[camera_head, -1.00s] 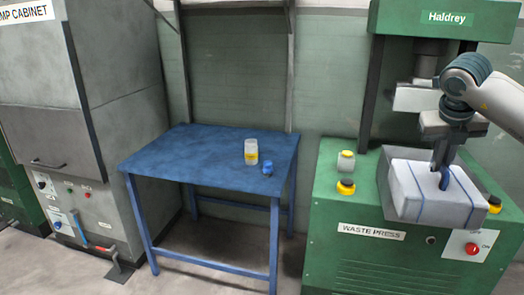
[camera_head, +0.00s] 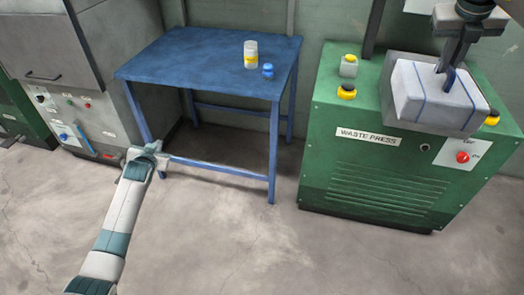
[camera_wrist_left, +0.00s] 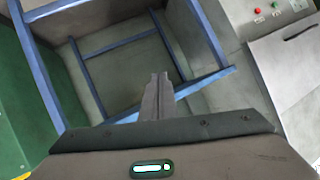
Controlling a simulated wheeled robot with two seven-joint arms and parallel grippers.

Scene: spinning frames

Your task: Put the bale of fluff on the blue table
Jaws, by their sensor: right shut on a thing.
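The bale of fluff (camera_head: 410,92) is a pale block with blue straps. It sits in a grey holder (camera_head: 372,98) on top of the green waste press at the right of the head view. My right gripper (camera_head: 449,74) comes down from above and is shut on the bale near the middle of its top. The blue table (camera_head: 190,58) stands left of the press. My left gripper (camera_head: 152,150) is low in front of the table, empty. In the left wrist view its fingers (camera_wrist_left: 158,82) are together, with the table's legs beyond.
A white bottle with a yellow label (camera_head: 250,55) and a small blue item (camera_head: 268,71) stand at the table's right side; its left and middle are clear. The waste press (camera_head: 385,175) has yellow-capped knobs. A grey cabinet stands left. The floor in front is open.

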